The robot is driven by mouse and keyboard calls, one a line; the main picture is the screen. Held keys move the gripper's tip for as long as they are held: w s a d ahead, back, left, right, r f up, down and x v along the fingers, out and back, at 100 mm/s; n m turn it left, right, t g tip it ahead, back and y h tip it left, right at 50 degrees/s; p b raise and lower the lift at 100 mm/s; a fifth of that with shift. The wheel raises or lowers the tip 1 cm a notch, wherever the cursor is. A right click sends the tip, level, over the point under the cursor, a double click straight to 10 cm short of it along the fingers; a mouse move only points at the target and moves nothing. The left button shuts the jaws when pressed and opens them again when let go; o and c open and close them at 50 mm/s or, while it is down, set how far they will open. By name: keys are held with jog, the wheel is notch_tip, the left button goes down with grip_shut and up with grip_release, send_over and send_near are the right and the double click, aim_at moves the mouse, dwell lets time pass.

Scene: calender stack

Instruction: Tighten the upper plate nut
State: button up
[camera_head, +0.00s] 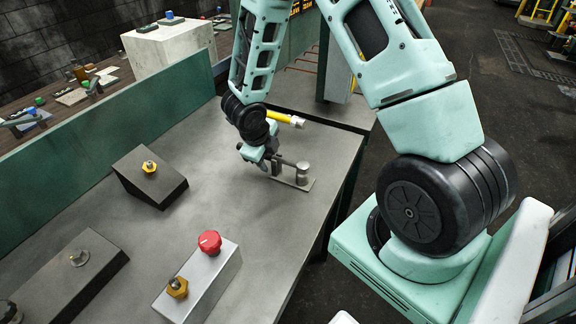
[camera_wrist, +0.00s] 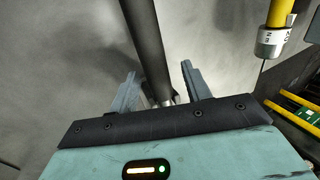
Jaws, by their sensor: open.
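My gripper (camera_head: 260,158) is open, low over the far right part of the table, beside a grey metal bar. In the wrist view, my two fingers (camera_wrist: 158,82) stand on either side of a dark round bar (camera_wrist: 147,45), with gaps visible. In the head view, the bar (camera_head: 286,161) runs to a short post (camera_head: 302,172) on a small flat plate (camera_head: 292,183). A brass nut (camera_head: 149,167) sits on a dark sloped block (camera_head: 150,185) to the left. Which is the upper plate nut is not clear.
A red button (camera_head: 210,241) stands on the grey box (camera_head: 212,278). A green panel (camera_head: 110,120) edges the table's left side. A yellow cylinder (camera_wrist: 277,25) lies right of my fingers.

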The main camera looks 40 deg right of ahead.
grip_shut()
notch_tip(320, 180, up, 10)
jog(key=p, duration=0.2)
jog(key=shift+p, duration=0.3)
dwell(0.8)
